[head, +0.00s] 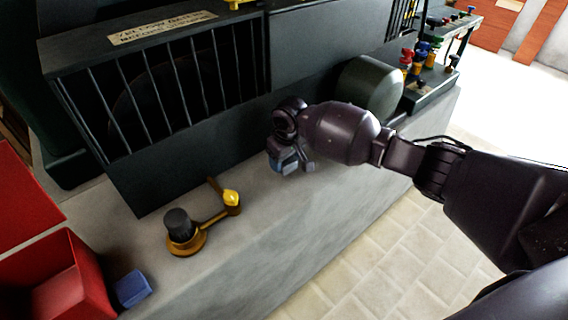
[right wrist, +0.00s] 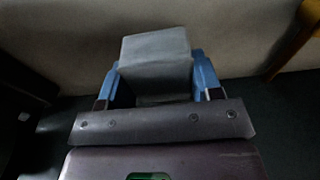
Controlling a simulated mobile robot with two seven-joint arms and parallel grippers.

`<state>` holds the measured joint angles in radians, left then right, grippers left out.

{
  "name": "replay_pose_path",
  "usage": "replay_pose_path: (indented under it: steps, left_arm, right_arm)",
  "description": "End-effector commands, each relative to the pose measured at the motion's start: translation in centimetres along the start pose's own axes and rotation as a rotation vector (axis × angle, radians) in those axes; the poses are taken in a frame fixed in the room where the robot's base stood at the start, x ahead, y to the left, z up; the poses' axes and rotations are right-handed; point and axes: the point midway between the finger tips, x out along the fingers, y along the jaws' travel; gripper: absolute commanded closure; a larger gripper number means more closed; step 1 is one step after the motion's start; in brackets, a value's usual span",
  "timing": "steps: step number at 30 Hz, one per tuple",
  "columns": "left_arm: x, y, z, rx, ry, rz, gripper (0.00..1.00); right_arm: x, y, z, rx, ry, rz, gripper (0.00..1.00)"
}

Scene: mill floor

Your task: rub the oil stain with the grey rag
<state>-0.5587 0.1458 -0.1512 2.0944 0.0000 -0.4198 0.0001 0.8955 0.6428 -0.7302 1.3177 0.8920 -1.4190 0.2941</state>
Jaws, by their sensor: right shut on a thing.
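My right gripper (head: 290,163) reaches in from the right over the pale grey bench top. It is shut on the grey rag (right wrist: 156,62), which shows as a folded, blocky grey shape between the blue fingers in the right wrist view. In the head view the rag is mostly hidden by the gripper. I cannot tell whether the rag touches the surface. No oil stain can be made out in either view; the gripper and arm cover part of the bench top. My left gripper is not in view.
A brass piece with a dark knob (head: 180,224) stands on the bench top (head: 250,245). A red bin (head: 62,275) and a blue block (head: 133,288) are at lower left. A dark barred machine (head: 160,100) and a green cylinder (head: 370,88) line the back.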

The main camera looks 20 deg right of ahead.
Motion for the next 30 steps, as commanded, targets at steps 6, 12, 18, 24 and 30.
replay_pose_path:
  steps: [6,12,18,24,30]
  left_arm:
    - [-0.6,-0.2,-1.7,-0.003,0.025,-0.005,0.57]
    - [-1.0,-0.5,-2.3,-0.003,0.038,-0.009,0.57]
    - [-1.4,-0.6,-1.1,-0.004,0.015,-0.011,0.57]
    - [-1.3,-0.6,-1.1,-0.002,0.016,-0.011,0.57]
    - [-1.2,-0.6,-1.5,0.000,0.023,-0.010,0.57]
  right_arm:
    - [-2.7,0.2,0.1,0.002,0.007,0.002,0.67]
    - [-4.0,0.4,0.3,0.004,0.004,0.002,0.67]
    - [-3.8,0.4,0.4,0.004,0.000,0.000,0.67]
    - [-3.8,0.4,0.4,0.004,-0.001,0.000,0.67]
    - [-3.8,0.4,0.4,0.004,0.000,0.000,0.67]
